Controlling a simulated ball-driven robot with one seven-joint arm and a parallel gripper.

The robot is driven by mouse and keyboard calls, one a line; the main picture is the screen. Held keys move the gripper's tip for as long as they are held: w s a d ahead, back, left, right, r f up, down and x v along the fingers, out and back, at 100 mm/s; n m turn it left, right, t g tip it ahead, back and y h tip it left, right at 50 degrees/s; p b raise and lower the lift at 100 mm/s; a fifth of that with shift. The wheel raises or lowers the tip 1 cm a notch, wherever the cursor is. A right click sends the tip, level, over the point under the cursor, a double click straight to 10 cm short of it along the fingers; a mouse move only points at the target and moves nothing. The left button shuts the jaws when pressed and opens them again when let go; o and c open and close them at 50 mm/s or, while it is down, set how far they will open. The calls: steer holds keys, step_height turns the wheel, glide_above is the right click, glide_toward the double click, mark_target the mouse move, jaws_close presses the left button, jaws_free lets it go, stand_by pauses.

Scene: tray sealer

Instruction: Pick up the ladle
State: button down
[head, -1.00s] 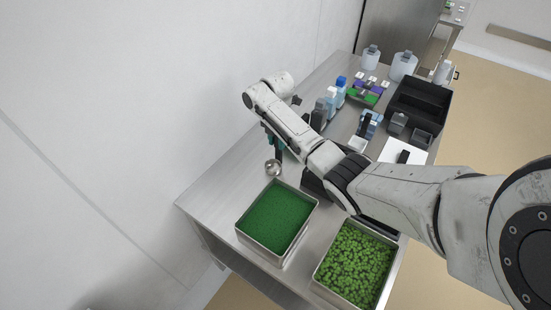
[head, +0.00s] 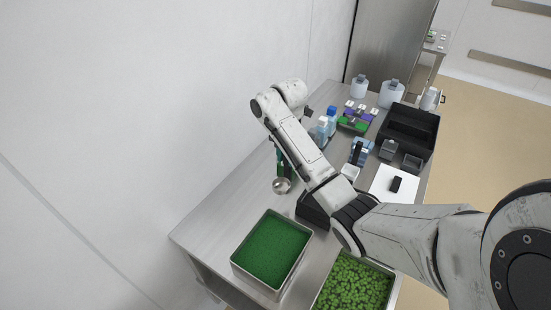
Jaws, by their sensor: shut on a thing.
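The ladle (head: 282,186) shows as a round metal bowl with part of a dark green handle above it, behind the left side of my forearm. Its bowl hangs low near the back of the steel table, beyond the tray of green contents. My gripper is hidden behind my own wrist and forearm, so its fingertips and its hold on the handle do not show.
A steel tray with fine green contents (head: 298,264) and a tray of green pieces (head: 388,297) stand at the front of the table (head: 208,226). Bottles (head: 331,114), a black bin (head: 436,126) and white jugs (head: 391,97) stand farther back. The wall borders the left.

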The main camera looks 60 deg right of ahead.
steer(key=s+r+p, duration=0.3)
steer(key=s, duration=0.5)
steer(key=shift+s+r+p, duration=0.2)
steer(key=shift+r+p, duration=0.1)
steer(key=shift+p, duration=0.05)
steer(key=shift+a, duration=0.1)
stand_by(0.5)
